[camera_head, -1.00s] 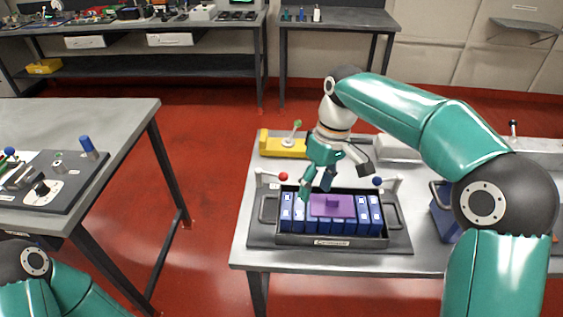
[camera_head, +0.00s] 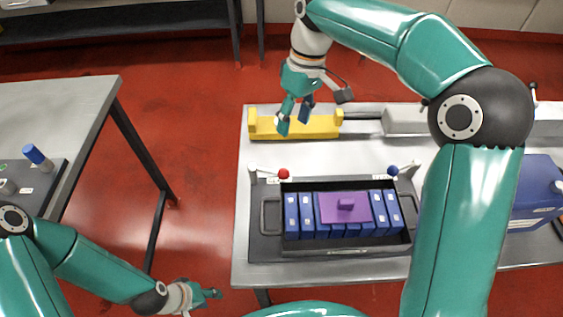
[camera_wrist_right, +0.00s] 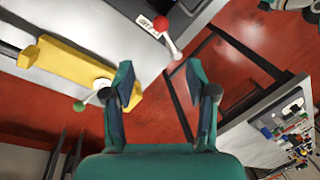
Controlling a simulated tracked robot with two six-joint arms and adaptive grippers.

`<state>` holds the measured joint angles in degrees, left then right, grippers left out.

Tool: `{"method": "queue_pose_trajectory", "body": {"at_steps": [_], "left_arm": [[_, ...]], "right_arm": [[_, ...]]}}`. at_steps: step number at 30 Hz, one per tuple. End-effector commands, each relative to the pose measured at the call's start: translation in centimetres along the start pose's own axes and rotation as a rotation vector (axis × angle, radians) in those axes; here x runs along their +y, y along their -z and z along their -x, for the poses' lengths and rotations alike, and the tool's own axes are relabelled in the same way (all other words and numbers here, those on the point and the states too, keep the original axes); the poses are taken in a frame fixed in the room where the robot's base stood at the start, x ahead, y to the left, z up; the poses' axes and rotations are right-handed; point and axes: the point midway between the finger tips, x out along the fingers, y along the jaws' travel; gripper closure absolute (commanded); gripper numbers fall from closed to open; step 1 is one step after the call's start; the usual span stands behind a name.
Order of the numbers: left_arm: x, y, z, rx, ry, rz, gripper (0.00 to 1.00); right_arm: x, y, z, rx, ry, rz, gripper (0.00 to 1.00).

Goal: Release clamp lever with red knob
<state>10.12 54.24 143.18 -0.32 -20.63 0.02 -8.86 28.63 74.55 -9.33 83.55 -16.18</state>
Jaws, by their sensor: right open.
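The red knob (camera_head: 284,174) sits on the end of a pale clamp lever (camera_head: 265,172) at the back left of the black battery tray (camera_head: 262,247). The lever lies roughly level, with the knob end toward the tray. My right gripper (camera_head: 295,122) is open and empty, in front of the yellow fixture in the picture and beyond the red knob, apart from it. In the right wrist view the red knob (camera_wrist_right: 160,23) shows above and between the spread fingers (camera_wrist_right: 159,84). My left gripper (camera_head: 213,294) is low, off the table's left edge; its fingers are too small to judge.
A blue knob (camera_head: 392,170) on another lever stands at the tray's back right. Blue cells (camera_head: 292,216) and a purple block (camera_head: 346,205) fill the tray. The yellow fixture (camera_head: 318,127) lies behind; its green knob (camera_wrist_right: 79,106) shows in the wrist view.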

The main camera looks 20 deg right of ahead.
Motion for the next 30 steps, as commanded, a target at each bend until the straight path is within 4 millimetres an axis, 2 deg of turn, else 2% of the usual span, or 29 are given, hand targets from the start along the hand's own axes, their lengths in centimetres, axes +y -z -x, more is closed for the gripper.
{"method": "queue_pose_trajectory", "body": {"at_steps": [18,24,30], "left_arm": [[0.0,0.0,0.0,0.000,0.000,0.000,0.60],[0.1,0.0,0.1,0.000,0.000,0.000,0.60],[0.1,0.0,0.2,0.000,0.000,0.000,0.60]], "right_arm": [[0.0,-0.1,-12.3,-0.005,0.002,0.001,0.43],[-0.1,0.0,-14.8,-0.003,0.001,0.001,0.43],[-0.1,0.0,-15.6,0.000,0.000,0.001,0.43]]}}
